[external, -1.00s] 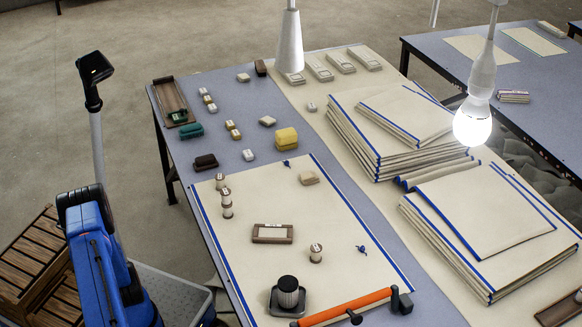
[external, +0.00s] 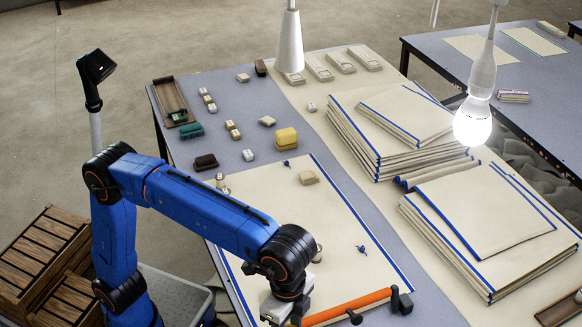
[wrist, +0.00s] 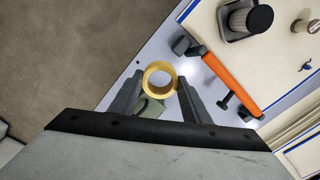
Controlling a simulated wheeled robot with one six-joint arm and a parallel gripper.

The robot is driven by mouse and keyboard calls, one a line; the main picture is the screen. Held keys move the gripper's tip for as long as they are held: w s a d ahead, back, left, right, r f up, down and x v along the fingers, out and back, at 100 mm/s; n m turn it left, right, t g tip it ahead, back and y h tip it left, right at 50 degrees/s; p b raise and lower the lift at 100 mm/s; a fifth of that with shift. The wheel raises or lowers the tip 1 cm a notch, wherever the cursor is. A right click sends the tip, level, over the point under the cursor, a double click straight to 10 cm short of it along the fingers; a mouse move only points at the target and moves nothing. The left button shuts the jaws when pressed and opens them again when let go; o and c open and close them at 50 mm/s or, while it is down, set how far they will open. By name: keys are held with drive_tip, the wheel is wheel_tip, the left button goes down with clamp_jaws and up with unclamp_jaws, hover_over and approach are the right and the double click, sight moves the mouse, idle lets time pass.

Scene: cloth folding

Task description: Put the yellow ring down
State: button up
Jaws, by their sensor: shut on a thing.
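The yellow ring (wrist: 149,86) shows in the wrist view between the two dark fingers of my gripper (wrist: 160,88). The gripper is shut on it, and the ring's round opening faces the camera. Behind the ring, the blue-grey table (wrist: 155,52) shows. In the external view my gripper (external: 285,312) is over the near end of the table, at the lower edge of the picture. The ring is hidden there. I cannot tell how high the ring is above the surface.
An orange roller bar (external: 345,306) with dark end brackets lies right of my gripper. A dark-topped ribbed knob (wrist: 248,20) stands on a grey tray beyond it. A cream cloth (external: 340,225) with blue edges covers the near table. Folded cloth stacks (external: 480,225) stand to the right.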

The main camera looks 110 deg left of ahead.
drive_tip(key=s+a+n, duration=0.2)
drive_tip(key=s+a, duration=0.1)
drive_tip(key=a, duration=1.2)
drive_tip(key=s+a+n, duration=0.2)
drive_tip(key=s+a, duration=0.1)
drive_tip(key=a, duration=1.1)
drive_tip(key=s+a+n, duration=0.2)
drive_tip(key=s+a, duration=0.8)
drive_tip(key=a, duration=0.4)
drive_tip(key=s+a+n, duration=0.2)
drive_tip(key=s+a, duration=0.7)
drive_tip(key=s, duration=0.3)
drive_tip(key=f, duration=1.1)
drive_tip(key=shift+s+a+f, duration=0.2)
drive_tip(key=shift+a+f, duration=0.05)
drive_tip(key=shift+a, duration=0.05)
drive_tip(key=shift+f, duration=2.2)
drive_tip(key=shift+f, duration=0.1)
drive_tip(key=o, duration=1)
